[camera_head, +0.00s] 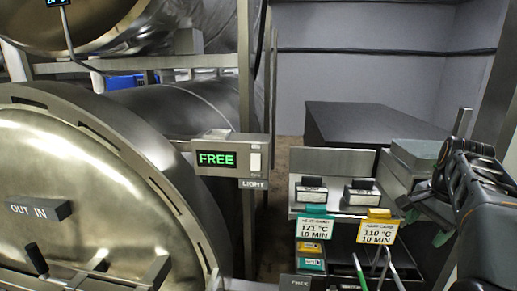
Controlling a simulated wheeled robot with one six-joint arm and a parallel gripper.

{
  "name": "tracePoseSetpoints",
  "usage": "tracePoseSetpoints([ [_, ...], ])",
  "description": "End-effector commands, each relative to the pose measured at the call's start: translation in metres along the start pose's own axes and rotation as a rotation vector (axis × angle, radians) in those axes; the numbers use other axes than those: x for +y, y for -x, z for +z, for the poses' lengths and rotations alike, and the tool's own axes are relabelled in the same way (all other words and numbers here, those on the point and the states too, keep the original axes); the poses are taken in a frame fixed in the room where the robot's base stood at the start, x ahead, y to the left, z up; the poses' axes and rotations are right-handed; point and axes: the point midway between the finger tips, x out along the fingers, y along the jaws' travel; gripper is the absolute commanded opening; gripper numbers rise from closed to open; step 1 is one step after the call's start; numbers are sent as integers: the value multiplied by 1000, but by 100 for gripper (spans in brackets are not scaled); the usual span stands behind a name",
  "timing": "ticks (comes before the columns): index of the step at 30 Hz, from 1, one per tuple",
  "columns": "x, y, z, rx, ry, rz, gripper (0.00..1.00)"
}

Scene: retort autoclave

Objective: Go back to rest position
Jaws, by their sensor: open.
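My gripper (424,222) is at the right side of the view, at the end of my dark grey arm, pointing left and down. Its two fingers stand apart with nothing seen between them. It is close to the right of a yellow-topped card reading 110 °C, 10 MIN (378,232); I cannot tell the exact gap in depth. A teal-topped card reading 121 °C, 10 MIN (314,230) hangs to the left of that one.
A large round steel autoclave door (90,190) fills the left, with an OUT IN handle (38,209). A box with a green FREE display (217,158) and a LIGHT switch is beside it. A metal rack (335,162) holds two dark-topped blocks. A dark cabinet (370,122) stands behind.

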Motion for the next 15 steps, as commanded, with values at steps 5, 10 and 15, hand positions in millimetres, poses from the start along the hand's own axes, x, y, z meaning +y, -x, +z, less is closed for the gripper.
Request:
tracePoseSetpoints([
  [5,-3,-35,31,63,276,-15,63],
  [10,-2,-78,92,148,658,-33,63],
  [15,14,-117,161,216,991,-60,63],
])
